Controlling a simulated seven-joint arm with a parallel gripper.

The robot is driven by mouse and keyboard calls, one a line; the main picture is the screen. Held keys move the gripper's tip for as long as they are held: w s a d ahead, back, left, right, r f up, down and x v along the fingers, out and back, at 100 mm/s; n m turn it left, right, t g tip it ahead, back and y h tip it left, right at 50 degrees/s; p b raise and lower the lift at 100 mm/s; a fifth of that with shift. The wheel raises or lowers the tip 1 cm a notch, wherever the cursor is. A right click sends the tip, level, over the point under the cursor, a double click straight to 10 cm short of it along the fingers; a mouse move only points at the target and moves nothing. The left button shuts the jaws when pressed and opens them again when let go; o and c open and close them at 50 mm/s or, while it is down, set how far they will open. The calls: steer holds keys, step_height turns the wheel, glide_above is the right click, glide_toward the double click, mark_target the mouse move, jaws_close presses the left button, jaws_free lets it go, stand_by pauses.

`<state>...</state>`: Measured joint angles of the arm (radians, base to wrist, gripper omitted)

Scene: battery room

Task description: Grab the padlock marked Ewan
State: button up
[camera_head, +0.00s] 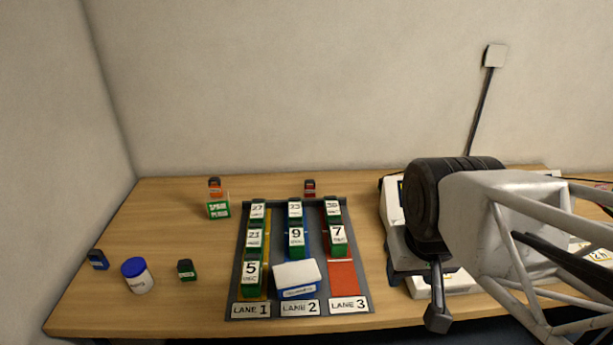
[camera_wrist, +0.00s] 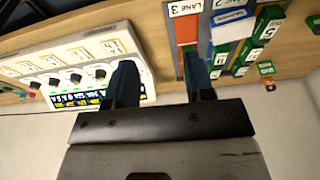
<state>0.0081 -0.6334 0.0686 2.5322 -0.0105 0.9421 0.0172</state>
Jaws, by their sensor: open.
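Several small padlocks with dark tops stand on the wooden table, their names too small to read: an orange one (camera_head: 215,187) at the back left, a red one (camera_head: 310,188) behind the lane tray, a blue one (camera_head: 98,259) at the far left and a green one (camera_head: 187,270) left of the tray. I cannot tell which is marked Ewan. My gripper (camera_wrist: 162,85) is open and empty, its fingers apart above the table. In the head view it hangs at the right, well away from the padlocks, partly hidden by my arm.
A grey tray (camera_head: 237,290) with three lanes holds green numbered blocks and a white-topped blue box (camera_head: 297,278). A green box (camera_head: 218,207) stands before the orange padlock. A blue-lidded jar (camera_head: 138,276) stands front left. A white panel with knobs (camera_wrist: 88,62) lies beneath my gripper.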

steer(key=shift+o, duration=0.4)
steer(key=n+g, duration=0.3)
steer(key=n, duration=1.5)
glide_above(310, 180)
steer(key=f, duration=1.4)
steer(key=shift+s+d+f, duration=0.1)
steer(key=shift+s+f, duration=0.15)
steer(key=shift+s, duration=0.05)
steer(key=shift+w+f, duration=0.4)
